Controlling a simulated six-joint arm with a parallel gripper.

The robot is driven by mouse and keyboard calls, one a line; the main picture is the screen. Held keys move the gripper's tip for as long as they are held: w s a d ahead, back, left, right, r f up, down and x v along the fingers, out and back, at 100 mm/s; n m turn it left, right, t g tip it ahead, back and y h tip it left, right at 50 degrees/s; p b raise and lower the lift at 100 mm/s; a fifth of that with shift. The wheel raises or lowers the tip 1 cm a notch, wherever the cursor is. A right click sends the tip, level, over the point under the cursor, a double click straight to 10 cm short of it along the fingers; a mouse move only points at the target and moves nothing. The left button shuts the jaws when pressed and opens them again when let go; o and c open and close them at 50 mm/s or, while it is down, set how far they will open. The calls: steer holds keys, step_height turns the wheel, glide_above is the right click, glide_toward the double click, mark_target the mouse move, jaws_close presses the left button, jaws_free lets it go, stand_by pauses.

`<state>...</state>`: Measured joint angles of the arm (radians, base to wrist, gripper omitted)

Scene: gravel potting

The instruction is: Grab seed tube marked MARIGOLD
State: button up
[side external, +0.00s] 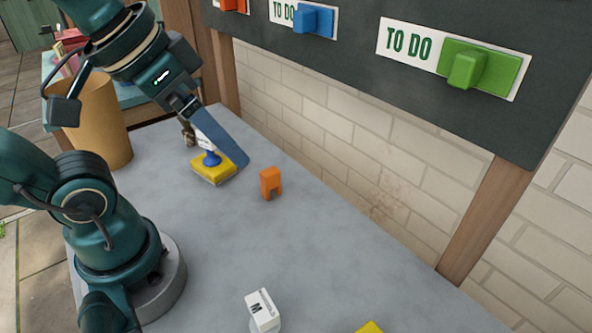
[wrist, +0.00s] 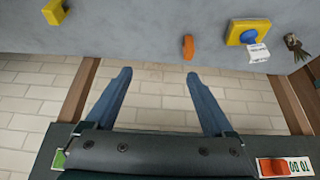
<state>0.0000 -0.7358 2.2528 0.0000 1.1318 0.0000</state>
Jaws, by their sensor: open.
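The small lettering is too fine to read, so I cannot confirm MARIGOLD. It is not seen in the wrist view. My gripper (side external: 228,150) hangs over the back part of the bench, well away from it. The wrist view shows the two blue fingers of my gripper (wrist: 158,76) wide apart with nothing between them. In the side external view one finger hides the other.
A yellow block with a blue knob and white tag (side external: 213,173) is close to the fingers. An orange clip-like block (side external: 271,183) stands beside it. Another yellow block (side external: 370,328) is at the front. A dark board (side external: 345,70) overhangs the bench. The middle of the bench is clear.

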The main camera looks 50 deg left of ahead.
steer(key=d+r+m+g+h, duration=0.1)
steer(key=d+g, duration=0.2)
steer(key=d, duration=0.5)
steer(key=g+y, duration=0.1)
steer(key=g, duration=0.2)
glide_above(264, 318)
steer(key=a, duration=0.1)
steer(key=f, duration=2)
steer(key=shift+w+a, duration=0.2)
steer(key=shift+w, duration=0.1)
jaws_close()
